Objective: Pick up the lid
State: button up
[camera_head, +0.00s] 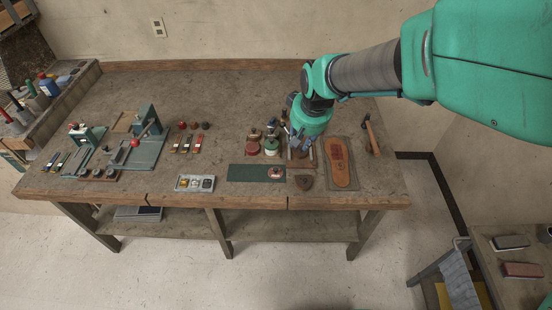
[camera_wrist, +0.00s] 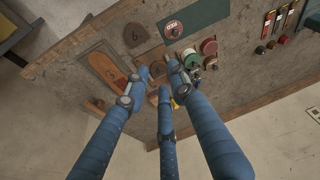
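My gripper (camera_head: 297,138) is over the right part of the workbench, above a small wooden tray-like piece (camera_head: 302,162). In the wrist view its three blue fingers (camera_wrist: 158,74) stand apart, with nothing visibly gripped between them. A flat round piece with a red and white face (camera_head: 274,172) lies on the green mat (camera_head: 245,173); it also shows in the wrist view (camera_wrist: 173,28). It may be the lid, but I cannot tell for certain. A red-topped tin (camera_head: 253,148) and a green tin (camera_head: 271,147) stand left of my gripper. The fingers hide part of the wooden piece.
An orange-brown sole (camera_head: 340,164) lies on a board right of my gripper, with a hammer (camera_head: 372,135) beyond it. A dark brown piece (camera_head: 304,182) lies in front. A grey tray (camera_head: 195,183) and a green press (camera_head: 145,145) are farther left. The bench's rear middle is clear.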

jog(key=w+a+f, duration=0.2)
jog(key=a+f, duration=0.1)
jog(key=f, duration=0.2)
jog(key=w+a+f+n, duration=0.1)
jog(key=w+a+f, duration=0.1)
jog(key=f, duration=0.4)
jog(key=shift+w+a, duration=0.35)
jog(key=shift+a, duration=0.4)
jog(key=shift+g, duration=0.3)
jog(key=b, duration=0.2)
send_over(276, 169)
jog(key=s, duration=0.2)
jog(key=shift+w+d+f, duration=0.1)
jog(key=shift+d+f, duration=0.05)
jog(key=shift+f, duration=3.95)
jog(key=shift+d+b+x, duration=0.2)
jog(key=shift+b+x, duration=0.4)
jog(key=shift+x, duration=2)
jog(key=shift+a, duration=0.1)
jog(key=shift+c, duration=0.5)
jog(key=c, duration=0.4)
